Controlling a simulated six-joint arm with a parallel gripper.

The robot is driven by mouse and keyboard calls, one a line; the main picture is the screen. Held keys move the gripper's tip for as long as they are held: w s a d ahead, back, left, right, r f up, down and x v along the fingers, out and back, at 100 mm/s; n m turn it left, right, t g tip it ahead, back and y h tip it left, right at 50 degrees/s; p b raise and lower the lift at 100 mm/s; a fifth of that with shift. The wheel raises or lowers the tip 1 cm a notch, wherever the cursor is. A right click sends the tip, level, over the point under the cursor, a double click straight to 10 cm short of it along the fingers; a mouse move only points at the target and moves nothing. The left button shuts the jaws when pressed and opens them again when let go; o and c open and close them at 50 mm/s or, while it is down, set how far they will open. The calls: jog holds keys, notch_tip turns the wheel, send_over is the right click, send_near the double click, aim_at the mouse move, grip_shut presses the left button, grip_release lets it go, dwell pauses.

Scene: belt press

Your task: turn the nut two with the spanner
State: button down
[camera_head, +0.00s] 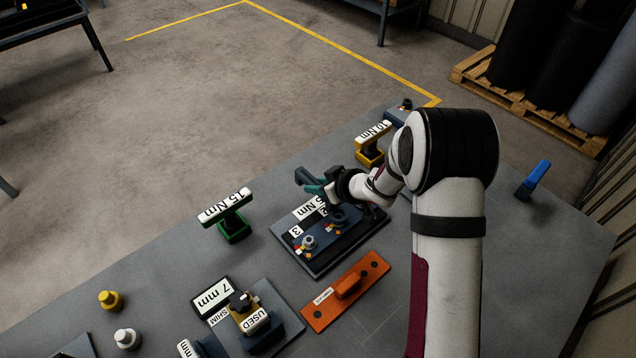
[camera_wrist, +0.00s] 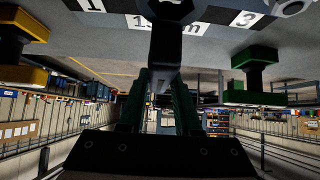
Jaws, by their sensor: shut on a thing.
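My gripper (camera_head: 318,188) reaches over the dark fixture plate (camera_head: 316,267), which carries a "15 Nm" label and number tags. In the wrist view, its green fingers (camera_wrist: 162,100) are shut on the dark handle of the spanner (camera_wrist: 166,45). The spanner's head (camera_wrist: 172,8) is at the top edge of the wrist view, between tags 1 and 3, where nut two's place is. Nut two is mostly hidden, so I cannot tell how fully the head sits around it. A silver nut (camera_head: 309,242) by tag 3 stands uncovered.
A green "15 Nm" holder (camera_head: 233,228) stands left of the fixture, a yellow "10 Nm" holder (camera_head: 369,155) behind it. A "USED" block (camera_head: 256,321) is front left. A blue handle (camera_head: 534,179) stands at right.

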jog(key=shift+f, duration=0.55)
jog(key=n+g, duration=0.1)
jog(key=s+a+n+g+y, duration=0.1)
jog(key=n, duration=0.1)
jog(key=shift+s+a+y, duration=0.1)
jog(key=shift+s+y, duration=0.15)
jog(key=shift+y, duration=0.05)
jog(key=shift+s+a+f+n+g+y, duration=0.15)
jog(key=shift+s+n+g, duration=0.2)
jog(key=shift+n, duration=0.2)
jog(key=shift+s+a+r+n+g+y, duration=0.1)
jog(key=shift+s+n+g+y, duration=0.1)
jog(key=shift+n+g, duration=0.3)
jog(key=s+n+g, duration=0.2)
jog(key=n, duration=0.1)
jog(key=s+n+g, duration=0.1)
jog(key=shift+a+n+g+y, duration=0.25)
jog(key=shift+n+g, duration=0.1)
jog(key=s+n+g, duration=0.1)
jog(key=n+g, duration=0.1)
jog(key=s+d+n+g+h, duration=0.1)
jog(key=s+n+g, duration=0.1)
jog(key=n, duration=0.1)
jog(key=shift+s, duration=0.1)
